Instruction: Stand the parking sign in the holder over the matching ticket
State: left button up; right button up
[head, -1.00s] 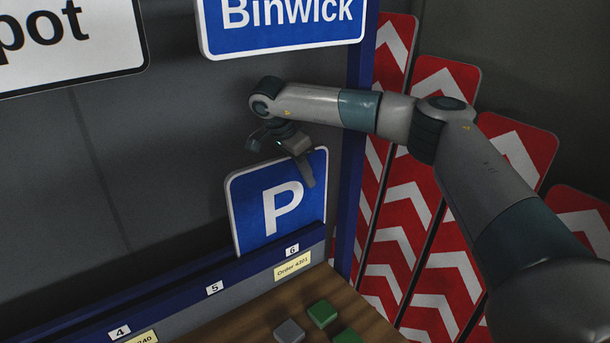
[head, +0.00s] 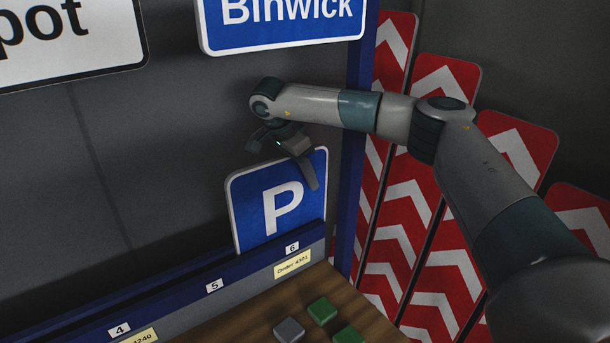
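The blue parking sign (head: 250,212) with a white P stands nearly upright, a little turned in the picture. Its lower edge is hidden behind the front of the blue-edged holder (head: 170,290), by the numbers 5 and 6. A yellow ticket reading Order 4301 (head: 292,264) is on the holder front under number 6, below the right part of the sign. My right gripper (head: 282,167) is at the sign's top edge. Its fingers are spread, one in front of the sign face and the other up and to the left. My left gripper is out of view.
Another ticket (head: 142,337), partly cut off, is under number 4. Green and grey blocks (head: 322,311) lie on the wooden surface in front. A Binwick sign (head: 285,40) hangs above. Red-white chevron boards (head: 440,200) stand at the right, behind my arm. The holder's left part looks empty.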

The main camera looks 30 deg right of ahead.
jog(key=shift+a+r+b, duration=0.2)
jog(key=shift+r+b, duration=0.15)
jog(key=shift+r, duration=0.15)
jog(key=b+v, duration=0.3)
jog(key=v, duration=0.7)
jog(key=shift+a+b, duration=0.1)
jog(key=shift+b, duration=0.25)
jog(key=shift+a+r, duration=0.15)
jog(key=shift+r, duration=0.35)
jog(key=shift+f, duration=0.1)
